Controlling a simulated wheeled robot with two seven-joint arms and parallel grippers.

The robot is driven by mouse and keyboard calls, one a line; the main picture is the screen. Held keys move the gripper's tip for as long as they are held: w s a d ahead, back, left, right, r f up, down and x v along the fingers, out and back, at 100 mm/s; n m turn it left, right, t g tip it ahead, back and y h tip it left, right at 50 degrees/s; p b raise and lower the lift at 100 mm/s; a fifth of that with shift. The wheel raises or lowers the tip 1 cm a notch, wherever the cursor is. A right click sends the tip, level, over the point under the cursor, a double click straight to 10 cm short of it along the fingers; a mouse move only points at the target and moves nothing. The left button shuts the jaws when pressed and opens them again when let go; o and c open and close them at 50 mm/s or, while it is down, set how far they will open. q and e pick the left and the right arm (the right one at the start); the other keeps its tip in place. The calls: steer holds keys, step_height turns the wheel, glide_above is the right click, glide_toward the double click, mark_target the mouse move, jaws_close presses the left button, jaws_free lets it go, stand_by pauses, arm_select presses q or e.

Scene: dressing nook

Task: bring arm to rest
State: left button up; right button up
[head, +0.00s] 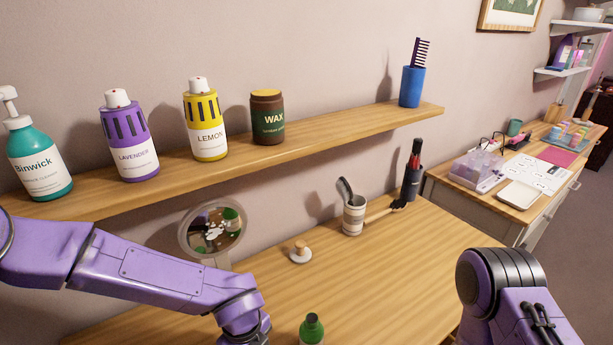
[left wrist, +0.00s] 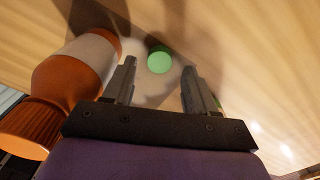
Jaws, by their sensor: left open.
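My left arm (head: 150,275) reaches in from the left above the wooden table (head: 400,265); its gripper is below the edge of the head view. In the left wrist view my left gripper (left wrist: 160,72) is open, with nothing between its fingers. A round green thing (left wrist: 160,59) shows just beyond the fingertips, and an orange bottle with a pale band (left wrist: 75,75) lies close on the left of the gripper. My right arm (head: 510,300) shows at the lower right; its gripper is out of view.
A green-capped bottle (head: 312,328), a round mirror (head: 212,230), a wooden-knobbed item (head: 300,253) and a striped cup (head: 353,216) stand on the table. A wall shelf (head: 350,130) above holds several bottles, a wax jar (head: 267,116) and a blue comb cup (head: 411,88).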

arm_select(q)
step_height(320, 180, down, 2)
steer(key=shift+s+f, duration=0.1)
steer(key=shift+f, duration=0.15)
step_height(320, 180, up, 3)
steer(key=shift+d+r, duration=0.1)
steer(key=shift+s+d+r, duration=0.1)
steer(key=shift+s+r, duration=0.2)
steer(key=shift+r, duration=0.1)
steer(key=shift+w+f, duration=0.1)
